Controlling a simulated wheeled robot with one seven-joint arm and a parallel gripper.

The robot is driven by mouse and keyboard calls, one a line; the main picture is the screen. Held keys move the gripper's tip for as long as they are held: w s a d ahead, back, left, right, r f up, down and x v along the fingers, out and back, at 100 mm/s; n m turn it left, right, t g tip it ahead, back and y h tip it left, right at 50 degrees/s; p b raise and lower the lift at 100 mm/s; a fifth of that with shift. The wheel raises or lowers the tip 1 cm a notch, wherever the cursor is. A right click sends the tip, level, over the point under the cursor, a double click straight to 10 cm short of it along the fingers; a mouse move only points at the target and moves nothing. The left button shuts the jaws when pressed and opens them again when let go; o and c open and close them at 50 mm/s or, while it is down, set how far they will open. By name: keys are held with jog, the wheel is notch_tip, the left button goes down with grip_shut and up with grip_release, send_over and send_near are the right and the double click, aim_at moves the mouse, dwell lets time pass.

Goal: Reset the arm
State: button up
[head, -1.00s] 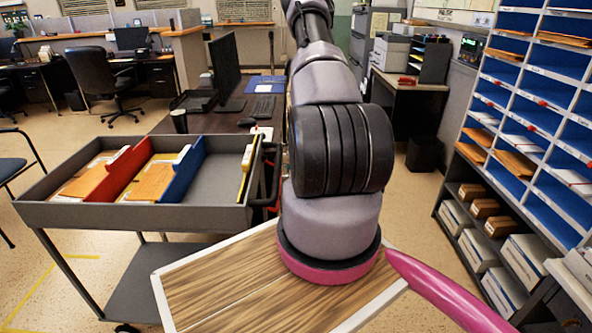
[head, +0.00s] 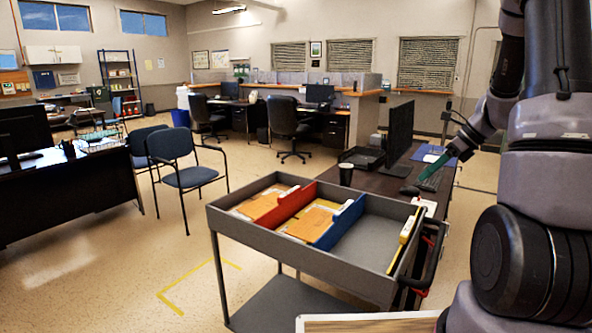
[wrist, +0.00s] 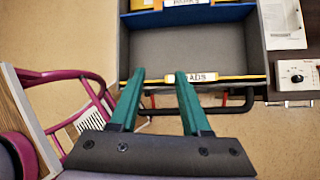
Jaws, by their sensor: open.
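My arm stands at the right of the head view, bent with its end reaching over the desk side. My gripper (head: 443,160) shows there as a small green tip near the monitor. In the wrist view, my gripper (wrist: 160,102) has two green fingers spread apart with nothing between them. The fingertips overlap the near edge of the grey cart tray in that view, by a yellow divider (wrist: 205,78) with a white label. I cannot tell the height between them.
The grey cart (head: 330,262) holds folders between red (head: 285,205) and blue (head: 340,222) dividers. Its right compartment looks empty. A desk (head: 385,180) with a monitor (head: 399,133) and a black cup (head: 346,173) stands behind it. Blue chairs (head: 186,175) stand left; floor between is open.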

jog(key=s+a+r+n+t+h, duration=0.2)
jog(key=s+a+r+n, duration=0.4)
jog(key=s+r+n, duration=0.4)
jog(key=s+a+r+n+t+h, duration=0.2)
jog(key=s+a+r+n, duration=0.4)
jog(key=s+r+n, duration=0.4)
jog(key=n, duration=0.2)
jog(key=shift+s+a+n+h, duration=0.25)
jog(key=shift+s+n+h, duration=0.05)
jog(key=shift+s+n, duration=0.1)
